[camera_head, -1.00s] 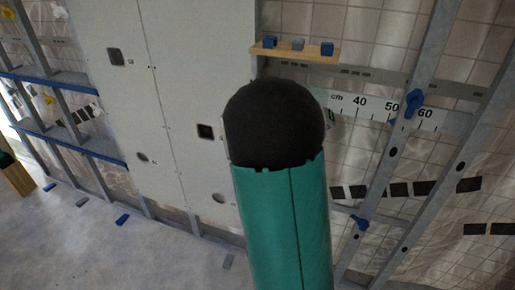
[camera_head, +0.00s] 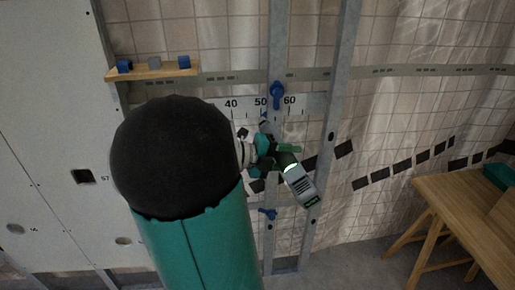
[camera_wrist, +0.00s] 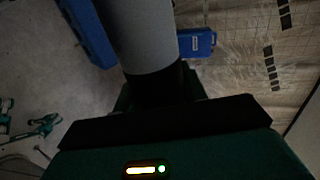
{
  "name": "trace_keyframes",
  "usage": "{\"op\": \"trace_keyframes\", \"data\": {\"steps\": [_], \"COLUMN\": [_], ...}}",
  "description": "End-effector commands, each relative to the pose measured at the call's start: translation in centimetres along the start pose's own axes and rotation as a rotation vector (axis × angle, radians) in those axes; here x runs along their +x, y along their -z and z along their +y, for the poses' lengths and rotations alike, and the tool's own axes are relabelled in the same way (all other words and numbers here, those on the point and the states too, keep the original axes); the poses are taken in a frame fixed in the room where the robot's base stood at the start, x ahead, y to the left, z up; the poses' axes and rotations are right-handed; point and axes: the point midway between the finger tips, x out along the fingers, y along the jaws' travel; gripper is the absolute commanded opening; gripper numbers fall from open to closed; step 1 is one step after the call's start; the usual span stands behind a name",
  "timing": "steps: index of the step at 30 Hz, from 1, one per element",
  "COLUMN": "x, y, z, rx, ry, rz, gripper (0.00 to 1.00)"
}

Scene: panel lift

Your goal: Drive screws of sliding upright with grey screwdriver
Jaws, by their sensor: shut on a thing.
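The sliding upright (camera_head: 276,50) is a grey metal stud in the head view, crossing the scale between 50 and 60. It carries an upper blue handle (camera_head: 277,95) and a lower blue handle (camera_head: 267,213). My gripper (camera_head: 270,147) is shut on the grey screwdriver (camera_head: 299,185), in front of the upright between the two handles. The screwdriver is tilted, its body with a lit green band towards the lower right. In the wrist view a grey cylinder of the screwdriver (camera_wrist: 145,38) fills the upper middle. Whether its tip touches a screw cannot be told.
A second grey stud (camera_head: 335,110) stands just right. White panels (camera_head: 50,130) cover the wall at left. A small wooden shelf (camera_head: 152,71) holds blue and grey blocks. A wooden table (camera_head: 470,205) stands at right. The wrist view shows blue parts (camera_wrist: 197,43) beside the tool.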

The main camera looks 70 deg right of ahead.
Motion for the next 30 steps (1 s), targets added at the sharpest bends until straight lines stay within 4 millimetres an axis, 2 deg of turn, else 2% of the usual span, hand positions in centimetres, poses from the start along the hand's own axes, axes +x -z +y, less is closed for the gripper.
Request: {"op": "trace_keyframes", "data": {"steps": [3,8,22,30], "x": [1.3,1.9,2.2,2.3], "y": [1.6,2.4,-0.6,-1.3], "z": [0.0,0.0,-0.3,-0.3], "rx": [0.056,0.088,0.088,0.088], "ry": [-0.001,-0.001,0.001,-0.001], "rz": [0.070,0.107,0.108,0.107], "gripper": [0.00,0.00,0.00,0.00]}}
